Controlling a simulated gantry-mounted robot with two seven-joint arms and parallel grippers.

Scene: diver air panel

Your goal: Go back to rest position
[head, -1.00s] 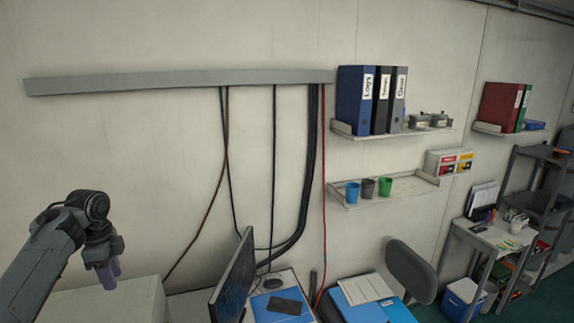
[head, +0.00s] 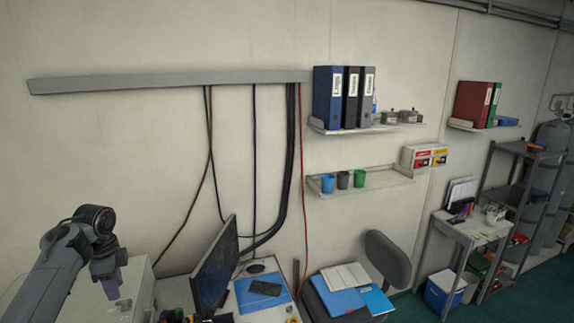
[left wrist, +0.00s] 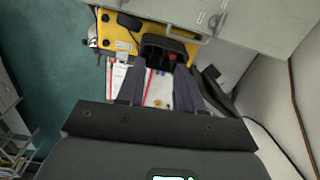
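My left gripper (head: 112,287) is at the lower left of the head view, pointing down in front of a pale cabinet (head: 140,285). In the left wrist view its two fingers (left wrist: 158,80) stand apart with a clear gap, so it is open. No held object shows between the fingers. Behind the gap are a black item (left wrist: 168,50), a yellow panel (left wrist: 118,38) and white sheets with red lines (left wrist: 155,90). My right gripper is in neither view.
A monitor (head: 214,268) stands on a desk right of my left gripper. Dark and red cables (head: 288,150) hang on the wall. Wall shelves hold binders (head: 328,97) and cups (head: 343,180). A chair (head: 388,258) stands right of the desk. Open air surrounds the gripper.

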